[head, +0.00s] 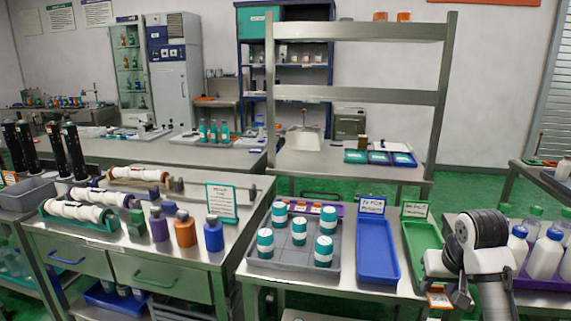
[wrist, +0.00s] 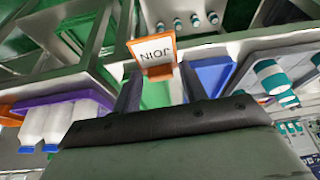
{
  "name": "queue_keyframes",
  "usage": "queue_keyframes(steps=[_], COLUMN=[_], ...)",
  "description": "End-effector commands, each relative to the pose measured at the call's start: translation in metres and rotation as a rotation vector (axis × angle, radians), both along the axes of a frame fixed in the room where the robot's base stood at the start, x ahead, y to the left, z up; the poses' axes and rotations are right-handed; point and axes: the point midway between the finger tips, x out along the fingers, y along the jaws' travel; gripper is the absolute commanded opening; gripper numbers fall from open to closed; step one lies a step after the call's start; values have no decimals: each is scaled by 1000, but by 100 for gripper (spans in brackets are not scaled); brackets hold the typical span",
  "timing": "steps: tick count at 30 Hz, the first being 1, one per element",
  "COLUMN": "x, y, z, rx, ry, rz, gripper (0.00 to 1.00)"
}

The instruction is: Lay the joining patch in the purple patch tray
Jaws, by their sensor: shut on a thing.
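The joining patch (wrist: 152,50), a white card with an orange edge and the word JOIN on it, stands between the fingertips of my gripper (wrist: 160,86) in the wrist view, with its lettering inverted. In the head view the patch (head: 438,299) shows as a small orange and white piece at the front right, by the green tray's near end. My gripper is shut on it. A purple tray (head: 340,209) with small orange and white pieces lies at the back of the bench, partly hidden behind teal-banded jars. My gripper is well to its right and nearer the camera.
A grey tray (head: 258,268) of jars, a blue tray (head: 377,272) and a green tray (head: 424,240) with upright signs lie between. White bottles (head: 546,255) stand in another purple tray at right. Coloured bottles (head: 185,230) stand on the left bench.

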Motion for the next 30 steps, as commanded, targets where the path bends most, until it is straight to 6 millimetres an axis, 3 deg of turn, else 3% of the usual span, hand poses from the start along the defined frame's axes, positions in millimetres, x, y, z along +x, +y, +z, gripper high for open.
queue_keyframes(steps=[3,9,30], x=[-2,-5,-16], y=[25,62,180], z=[-32,-78,-228], rx=[6,6,8], ry=[1,1,3], rz=[15,35,97], gripper=[21,21,21])
